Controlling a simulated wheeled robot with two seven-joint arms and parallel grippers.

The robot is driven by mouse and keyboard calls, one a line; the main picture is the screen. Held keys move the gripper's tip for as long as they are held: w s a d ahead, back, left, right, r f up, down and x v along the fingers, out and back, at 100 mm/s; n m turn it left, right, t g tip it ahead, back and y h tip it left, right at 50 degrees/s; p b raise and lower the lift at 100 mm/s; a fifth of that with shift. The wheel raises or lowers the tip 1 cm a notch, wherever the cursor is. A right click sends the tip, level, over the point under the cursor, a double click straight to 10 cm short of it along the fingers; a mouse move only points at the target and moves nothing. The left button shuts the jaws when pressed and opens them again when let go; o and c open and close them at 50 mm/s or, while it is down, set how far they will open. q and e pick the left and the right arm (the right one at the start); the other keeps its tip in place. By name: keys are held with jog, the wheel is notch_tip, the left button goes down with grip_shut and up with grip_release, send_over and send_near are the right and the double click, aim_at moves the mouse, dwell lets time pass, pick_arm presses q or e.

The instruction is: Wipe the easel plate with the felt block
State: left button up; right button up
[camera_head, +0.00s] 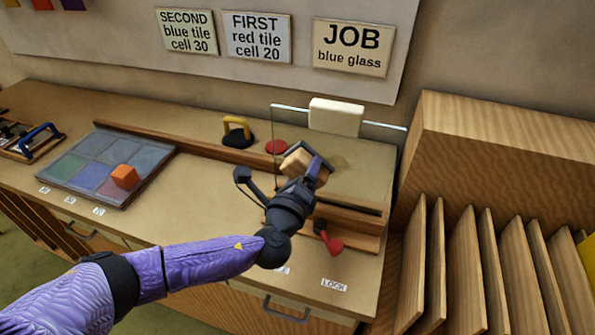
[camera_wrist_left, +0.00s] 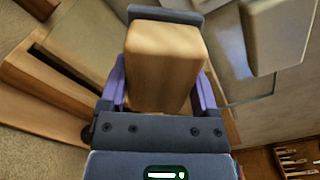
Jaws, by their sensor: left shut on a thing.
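The easel plate (camera_head: 368,150) is a clear glass pane with a greenish top edge, leaning behind a wooden ledge at the bench's right. A faint darker patch shows on it. My left gripper (camera_head: 306,168) is shut on the felt block (camera_head: 297,161), a tan block with a dark plate at one end, in front of the plate's left part. In the left wrist view the felt block (camera_wrist_left: 165,62) sits between the purple fingers. The glass edge (camera_wrist_left: 250,100) shows beside it; I cannot tell whether block and glass touch. My right gripper is out of view.
A cream block (camera_head: 335,117) sits at the plate's top edge. A red lever (camera_head: 327,238) stands by the LOCK label. A yellow-handled tool (camera_head: 236,131) and red disc (camera_head: 277,147) lie behind. A tile panel (camera_head: 75,178) with an orange cube (camera_head: 124,176) is left; a wooden rack (camera_head: 505,145) is right.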

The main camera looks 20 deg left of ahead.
aim_at(339, 166)
pick_arm(q)
jog(key=d, duration=0.2)
jog(key=shift+s+d, duration=0.15)
jog(key=shift+d, duration=0.15)
jog(key=shift+d+b, duration=0.4)
jog(key=shift+d, duration=3.15)
jog(key=shift+a+r, duration=0.1)
jog(key=shift+a, duration=0.4)
jog(key=a, duration=0.2)
jog(key=shift+a+p, duration=0.3)
jog(key=shift+p, duration=0.1)
jog(key=shift+w+a, duration=0.15)
jog(key=shift+a, duration=1.7)
jog(key=shift+w+a, duration=0.1)
jog(key=shift+a, duration=1.7)
jog(key=shift+s, duration=0.1)
